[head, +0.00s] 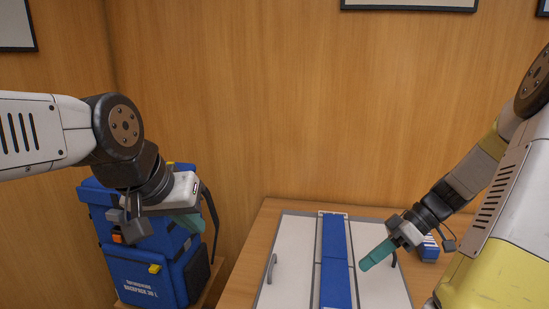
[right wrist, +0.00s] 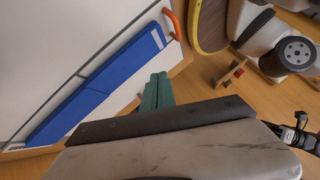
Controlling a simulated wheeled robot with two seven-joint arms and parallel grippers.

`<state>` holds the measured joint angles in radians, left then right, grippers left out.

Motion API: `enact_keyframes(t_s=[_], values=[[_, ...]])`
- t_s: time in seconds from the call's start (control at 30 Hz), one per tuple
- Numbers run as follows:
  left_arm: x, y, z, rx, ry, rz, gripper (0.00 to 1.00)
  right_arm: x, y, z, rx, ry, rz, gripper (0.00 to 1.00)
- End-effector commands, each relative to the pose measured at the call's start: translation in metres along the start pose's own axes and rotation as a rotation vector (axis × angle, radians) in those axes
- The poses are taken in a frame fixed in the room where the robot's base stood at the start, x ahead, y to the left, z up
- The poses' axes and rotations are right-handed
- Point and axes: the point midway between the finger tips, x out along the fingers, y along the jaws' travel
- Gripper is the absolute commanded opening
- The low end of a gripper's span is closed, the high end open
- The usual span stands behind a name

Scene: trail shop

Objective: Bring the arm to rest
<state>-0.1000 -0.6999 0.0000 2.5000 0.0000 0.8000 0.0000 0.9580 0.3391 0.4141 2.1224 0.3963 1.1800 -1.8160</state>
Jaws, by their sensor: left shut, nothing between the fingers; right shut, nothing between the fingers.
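My left gripper (head: 190,223) hangs at the left in the head view, in front of a blue backpack. Its teal fingers are shut and hold nothing. My right gripper (head: 364,267) is over the right part of a white panel (head: 295,250) on a wooden table, to the right of a blue strip (head: 335,262). Its teal fingers are shut and empty. In the right wrist view the right fingers (right wrist: 157,80) lie together, with the blue strip (right wrist: 95,88) to their left. I cannot tell whether the right fingertips touch the panel.
The blue backpack (head: 150,270) stands on a wooden surface at the left. The panel has a grey handle (head: 272,268) at its left side. A small blue-and-white object (head: 430,248) lies behind my right gripper. A wooden wall (head: 250,110) closes off the back.

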Motion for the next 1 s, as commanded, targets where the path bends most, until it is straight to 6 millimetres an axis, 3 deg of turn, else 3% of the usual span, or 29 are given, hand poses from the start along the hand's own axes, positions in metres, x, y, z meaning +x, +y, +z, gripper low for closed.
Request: enact_keyframes(t_s=[0.2,0.4,0.7,1.0], values=[[0.000,0.000,0.000,0.000,0.000,0.000,0.00,-0.004,-0.035,-0.033,0.218,-0.244,0.193,0.00],[0.000,0.000,0.000,0.000,0.000,0.000,0.00,-0.013,-0.070,-0.060,0.388,-0.298,0.448,0.00],[0.000,0.000,0.000,0.000,0.000,0.000,0.00,-0.031,-0.125,-0.096,0.581,-0.068,0.773,0.00],[0.000,0.000,0.000,0.000,0.000,0.000,0.00,-0.040,-0.155,-0.110,0.689,0.184,0.843,0.00]])
